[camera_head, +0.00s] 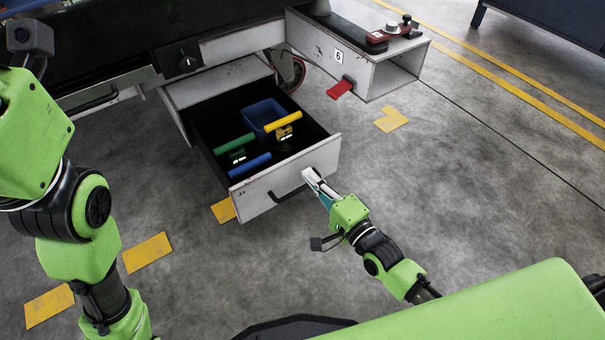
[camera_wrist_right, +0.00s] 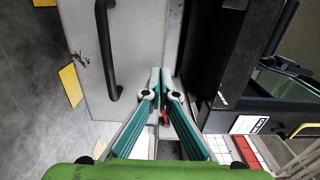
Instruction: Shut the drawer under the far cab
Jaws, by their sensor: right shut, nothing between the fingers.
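The drawer (camera_head: 290,178) is pulled out from under the black-topped cab (camera_head: 120,35), with a light grey worn front and a black bar handle. In the right wrist view, its front panel (camera_wrist_right: 140,40) and handle (camera_wrist_right: 106,45) show at left. My right gripper (camera_head: 309,176) is shut and empty. Its tips are at the drawer front, right of the handle; I cannot tell if they touch it. The tips also show together in the right wrist view (camera_wrist_right: 161,73). My left arm stands at the left edge; its fingers are not visible.
The drawer holds a blue bin (camera_head: 262,115) and green, yellow and blue handled items. A grey box marked 6 (camera_head: 338,58) with a red pedal (camera_head: 340,89) stands right of the drawer. The concrete floor in front is clear, with yellow markings.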

